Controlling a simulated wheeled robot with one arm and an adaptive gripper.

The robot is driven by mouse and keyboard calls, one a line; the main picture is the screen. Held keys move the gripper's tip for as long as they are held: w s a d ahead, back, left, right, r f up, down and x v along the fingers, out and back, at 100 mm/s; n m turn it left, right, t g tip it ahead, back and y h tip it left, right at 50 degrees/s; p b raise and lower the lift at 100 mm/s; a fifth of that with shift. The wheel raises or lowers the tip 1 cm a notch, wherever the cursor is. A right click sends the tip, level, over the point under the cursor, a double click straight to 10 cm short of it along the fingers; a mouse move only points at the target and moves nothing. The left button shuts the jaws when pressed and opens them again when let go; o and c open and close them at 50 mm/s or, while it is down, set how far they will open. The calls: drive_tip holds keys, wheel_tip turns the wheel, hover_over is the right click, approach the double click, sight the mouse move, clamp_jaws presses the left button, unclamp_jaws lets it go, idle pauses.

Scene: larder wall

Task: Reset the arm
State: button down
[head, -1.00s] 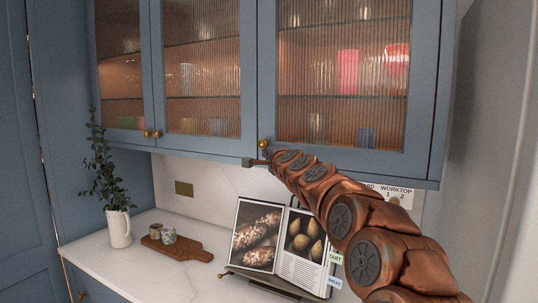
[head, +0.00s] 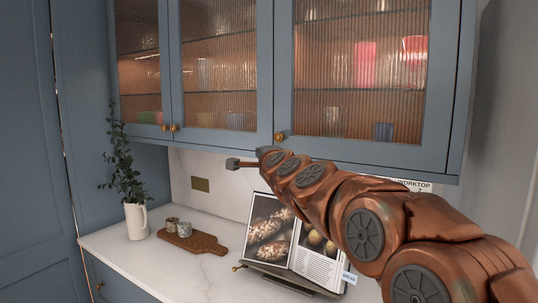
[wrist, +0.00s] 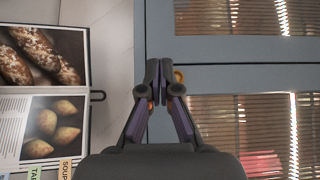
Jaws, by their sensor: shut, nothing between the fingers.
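My arm reaches in from the lower right of the head view and ends in my gripper (head: 233,163). The gripper is just below the bottom edge of the blue wall cabinet (head: 283,90), above the worktop. In the wrist view my gripper (wrist: 159,68) has its two dark fingers together with nothing between them. A brass knob (wrist: 178,76) shows just right of the fingertips there; I cannot tell how far it is from them.
An open cookbook (head: 292,240) leans on a stand below my arm. A wooden board (head: 196,240) with small pots and a white jug (head: 137,221) with greenery stand on the worktop (head: 150,262). The worktop's front is clear. A grey panel (head: 505,140) stands at right.

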drive_tip(key=s+d+f+n+g, duration=0.3)
drive_tip(key=s+f+n+g, duration=0.25)
drive_tip(key=s+f, duration=0.7)
drive_tip(key=s+d+f+n+g, duration=0.4)
drive_tip(key=s+f+n+g, duration=0.15)
drive_tip(key=s+f, duration=0.7)
drive_tip(key=s+d+f+n+g+h, duration=0.1)
drive_tip(key=s+d+f, duration=0.3)
drive_tip(key=s, duration=0.5)
drive_tip(key=s+d+f+n+g+h, duration=0.1)
drive_tip(key=s+d+f+g, duration=0.3)
drive_tip(key=s, duration=0.6)
drive_tip(key=s+d+f+n+g+h, duration=0.1)
drive_tip(key=s+d+f+g+h, duration=0.2)
drive_tip(key=s+d, duration=0.3)
drive_tip(key=s+f, duration=0.1)
drive_tip(key=s, duration=0.3)
drive_tip(key=shift+d+n, duration=0.4)
